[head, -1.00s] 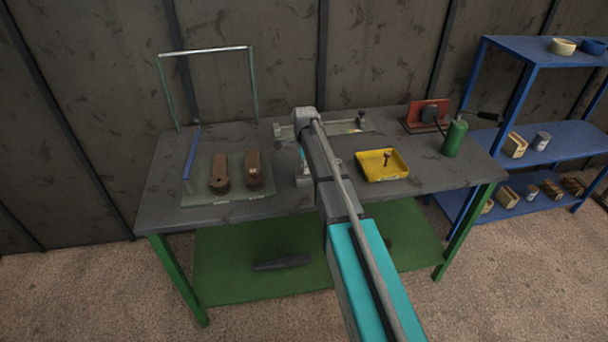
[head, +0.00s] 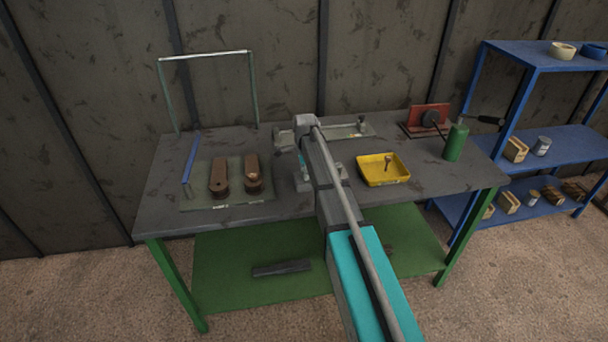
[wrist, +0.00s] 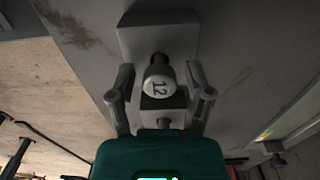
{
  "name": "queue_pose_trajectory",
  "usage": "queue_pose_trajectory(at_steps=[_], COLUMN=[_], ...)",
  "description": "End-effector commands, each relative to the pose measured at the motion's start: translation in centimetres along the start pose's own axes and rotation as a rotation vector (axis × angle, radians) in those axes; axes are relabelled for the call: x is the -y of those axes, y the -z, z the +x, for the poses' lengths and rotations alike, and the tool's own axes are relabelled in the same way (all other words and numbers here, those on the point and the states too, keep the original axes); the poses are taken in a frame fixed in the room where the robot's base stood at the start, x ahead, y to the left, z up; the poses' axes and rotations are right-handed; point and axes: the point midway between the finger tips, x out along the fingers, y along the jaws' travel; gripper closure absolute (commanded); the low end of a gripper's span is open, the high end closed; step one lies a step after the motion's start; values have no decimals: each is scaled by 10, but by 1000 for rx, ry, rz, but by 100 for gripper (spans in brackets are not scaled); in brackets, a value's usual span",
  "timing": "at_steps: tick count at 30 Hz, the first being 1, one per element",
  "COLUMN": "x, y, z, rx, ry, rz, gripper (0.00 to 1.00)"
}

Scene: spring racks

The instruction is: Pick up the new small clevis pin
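My gripper (wrist: 161,97) is open, with one finger on each side of the pin head and a gap on both sides. In the head view my gripper is mostly hidden by my arm, near a light grey block (head: 303,184) on the bench. Another small pin-like part (head: 388,162) is in the yellow tray (head: 402,179).
Two brown blocks (head: 219,176) lie on a grey-green mat (head: 231,202) at left, beside a metal frame (head: 205,53). A clear bar-shaped fixture (head: 345,131) lies behind my arm. A green bottle (head: 455,142) and a red stand (head: 417,117) are at right.

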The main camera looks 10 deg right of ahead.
Motion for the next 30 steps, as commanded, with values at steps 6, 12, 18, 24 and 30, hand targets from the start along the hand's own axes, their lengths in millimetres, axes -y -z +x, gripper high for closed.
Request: queue_pose_trajectory(at_steps=[6, 12, 18, 24, 30], x=[0, 0, 0, 0, 0], y=[0, 0, 0, 1, 1], z=[0, 0, 0, -4, -15], rx=[0, 0, 0, 0, 0], ry=[0, 0, 0, 0, 0], rz=[0, 0, 1, 1, 1], gripper=[86, 100, 100, 100, 100])
